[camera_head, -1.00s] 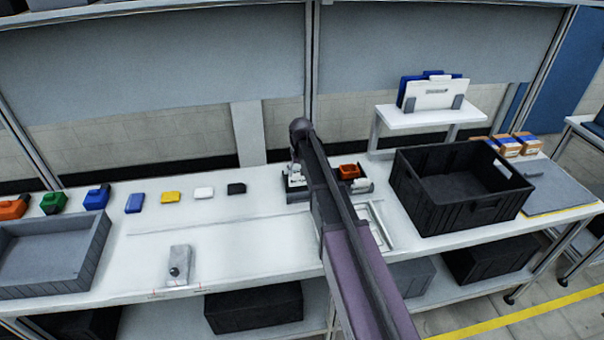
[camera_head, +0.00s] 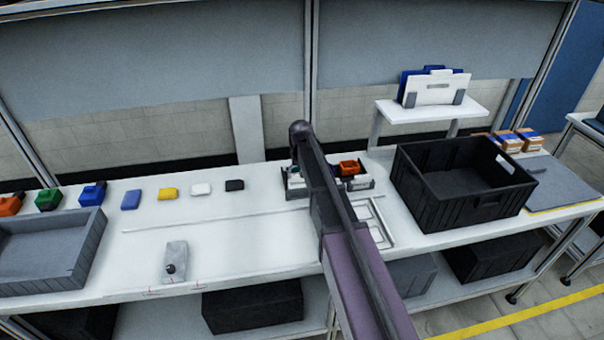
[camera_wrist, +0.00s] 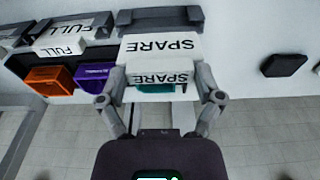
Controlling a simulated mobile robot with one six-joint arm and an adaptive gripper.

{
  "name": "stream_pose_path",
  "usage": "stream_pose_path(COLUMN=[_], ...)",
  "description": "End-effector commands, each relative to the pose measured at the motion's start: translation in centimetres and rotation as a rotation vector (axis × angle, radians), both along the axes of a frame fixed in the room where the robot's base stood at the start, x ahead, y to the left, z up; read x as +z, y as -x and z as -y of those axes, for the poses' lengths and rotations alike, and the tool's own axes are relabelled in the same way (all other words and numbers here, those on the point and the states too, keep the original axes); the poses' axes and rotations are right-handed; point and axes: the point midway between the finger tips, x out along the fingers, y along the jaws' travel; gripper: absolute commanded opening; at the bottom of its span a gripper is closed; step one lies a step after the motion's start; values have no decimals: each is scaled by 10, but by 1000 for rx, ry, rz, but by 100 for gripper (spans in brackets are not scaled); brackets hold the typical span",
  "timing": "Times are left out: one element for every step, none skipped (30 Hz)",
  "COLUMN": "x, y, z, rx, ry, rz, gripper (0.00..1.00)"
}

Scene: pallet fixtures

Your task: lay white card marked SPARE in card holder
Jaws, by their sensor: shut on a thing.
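My gripper (camera_wrist: 161,82) is shut on the white card marked SPARE (camera_wrist: 160,47), with one finger at each side. A second, smaller white face marked SPARE (camera_wrist: 160,78) lies just in front of it, between the fingers. The card is at a dark holder; whether it rests on it or hangs just above I cannot tell. To its left, a white card marked FULL (camera_wrist: 75,28) sits behind a smaller FULL label (camera_wrist: 60,46). In the head view, my arm hides my gripper and most of the card.
Orange (camera_wrist: 50,80), purple (camera_wrist: 95,75) and teal (camera_wrist: 160,88) blocks are near the labels. A black piece (camera_wrist: 284,65) lies apart on the table. A large black crate (camera_head: 455,200) stands right of my arm. The table's middle left (camera_head: 235,230) is mostly clear.

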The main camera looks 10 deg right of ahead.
Motion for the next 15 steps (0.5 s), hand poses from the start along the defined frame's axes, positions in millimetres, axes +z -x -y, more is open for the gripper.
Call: stream_pose_path(x=[-7, -10, -12, -14, -16, -19, -21, -22, -24, -26, -27, -28, -29, -30, -31], y=[0, 0, 0, 0, 0, 0, 0, 0, 0, 0, 0, 0, 0, 0, 0], z=[0, 0, 0, 0, 0, 0, 0, 0, -1, -1, -1, -1, -1, -1, -1], rx=[0, 0, 0, 0, 0, 1, 1, 1, 1, 1, 1, 1, 1, 1, 1], ry=[0, 0, 0, 0, 0, 0, 0, 0, 0, 0, 0, 0, 0, 0, 0], rz=[0, 0, 0, 0, 0, 0, 0, 0, 0, 0, 0, 0, 0, 0, 0], gripper=[48, 48, 48, 48, 48, 48, 48, 48, 48, 48, 48, 48, 48, 48, 48])
